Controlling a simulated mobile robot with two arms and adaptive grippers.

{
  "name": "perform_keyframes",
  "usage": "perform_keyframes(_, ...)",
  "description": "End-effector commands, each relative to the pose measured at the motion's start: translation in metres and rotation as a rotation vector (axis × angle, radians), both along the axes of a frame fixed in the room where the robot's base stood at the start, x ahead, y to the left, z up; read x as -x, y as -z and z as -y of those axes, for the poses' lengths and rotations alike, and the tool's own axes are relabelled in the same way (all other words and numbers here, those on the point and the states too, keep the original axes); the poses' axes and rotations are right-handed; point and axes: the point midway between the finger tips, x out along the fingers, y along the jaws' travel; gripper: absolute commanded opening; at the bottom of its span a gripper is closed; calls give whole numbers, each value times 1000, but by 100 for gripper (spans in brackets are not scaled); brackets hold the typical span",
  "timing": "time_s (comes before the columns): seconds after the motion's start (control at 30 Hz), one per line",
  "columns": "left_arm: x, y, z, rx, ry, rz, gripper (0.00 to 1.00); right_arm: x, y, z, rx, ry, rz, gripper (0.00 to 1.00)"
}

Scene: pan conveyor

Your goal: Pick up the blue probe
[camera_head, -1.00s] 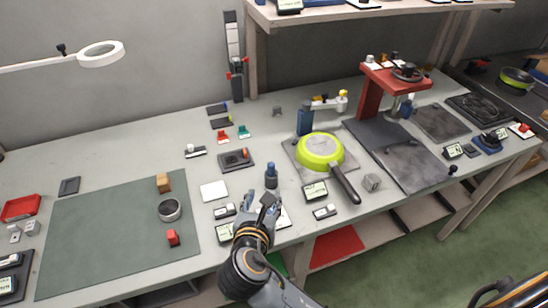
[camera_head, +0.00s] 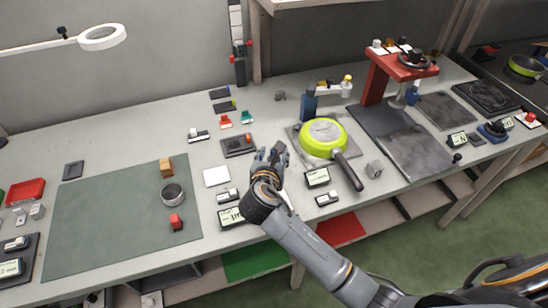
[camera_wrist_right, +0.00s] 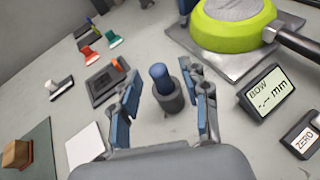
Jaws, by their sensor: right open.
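The blue probe (camera_wrist_right: 158,73) stands upright in a dark round holder (camera_wrist_right: 170,99) on the grey bench, seen in the right wrist view. My right gripper (camera_wrist_right: 164,84) is open, with one finger on either side of the probe in that picture. I see no finger touching the probe. In the head view my right gripper (camera_head: 270,156) is over the bench left of the green pan and hides the probe. My left gripper is not in view.
A green pan (camera_head: 322,138) on a metal plate is close on the right, its handle pointing toward the front. Small displays (camera_head: 317,177) stand near the front edge. A dark tray (camera_head: 238,146) and a white square (camera_head: 216,177) lie to the left.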

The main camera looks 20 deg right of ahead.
Motion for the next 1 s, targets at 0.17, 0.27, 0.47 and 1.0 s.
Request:
perform_keyframes(0.17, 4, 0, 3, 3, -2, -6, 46, -14, 8, 7, 2, 0, -2, 46)
perform_keyframes(0.27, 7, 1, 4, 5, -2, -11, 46, -15, 9, 7, 1, -1, -2, 46)
perform_keyframes(0.47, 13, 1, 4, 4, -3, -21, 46, -15, 8, 7, 0, 0, -1, 32)
perform_keyframes(1.0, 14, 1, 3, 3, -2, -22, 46, -15, 2, 7, 0, -1, 1, 0)
